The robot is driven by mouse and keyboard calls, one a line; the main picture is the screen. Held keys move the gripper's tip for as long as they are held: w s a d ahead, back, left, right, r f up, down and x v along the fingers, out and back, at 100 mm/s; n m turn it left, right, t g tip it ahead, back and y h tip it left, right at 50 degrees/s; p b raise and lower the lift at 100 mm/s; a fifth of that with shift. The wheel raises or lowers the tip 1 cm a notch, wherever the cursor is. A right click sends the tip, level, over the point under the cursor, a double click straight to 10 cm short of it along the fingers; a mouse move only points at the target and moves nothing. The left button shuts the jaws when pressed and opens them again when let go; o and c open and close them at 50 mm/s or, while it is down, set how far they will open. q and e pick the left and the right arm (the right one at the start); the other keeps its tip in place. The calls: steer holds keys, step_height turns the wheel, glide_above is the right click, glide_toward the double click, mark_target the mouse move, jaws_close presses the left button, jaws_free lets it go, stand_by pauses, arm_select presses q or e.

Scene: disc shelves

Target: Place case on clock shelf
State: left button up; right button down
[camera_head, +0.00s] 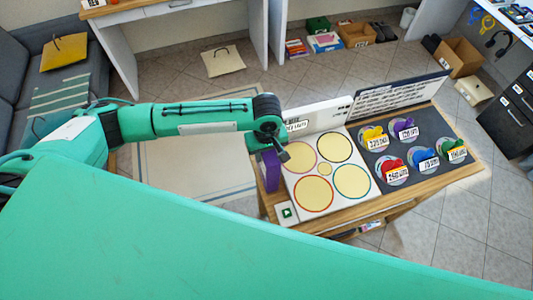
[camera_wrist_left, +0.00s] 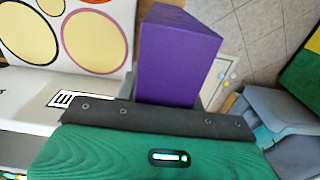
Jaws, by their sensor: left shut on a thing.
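My left gripper (camera_head: 279,151) reaches in from the left over the left side of the wooden table. It is shut on a purple case (camera_head: 268,170), which stands at the left edge of the white board with circles. In the left wrist view the purple case (camera_wrist_left: 178,60) sticks out beyond the dark gripper body, and the fingers are mostly hidden. I cannot tell which shelf is the clock shelf. My right gripper is not in view.
The white board (camera_head: 327,191) has several ringed yellow circles. Right of it, a dark panel (camera_head: 409,183) holds several discs with coloured, labelled pieces. An upright labelled panel (camera_head: 402,94) stands behind.

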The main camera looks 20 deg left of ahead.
arm_select(q)
steer(key=shift+f, duration=0.95)
steer(key=o, duration=1.2)
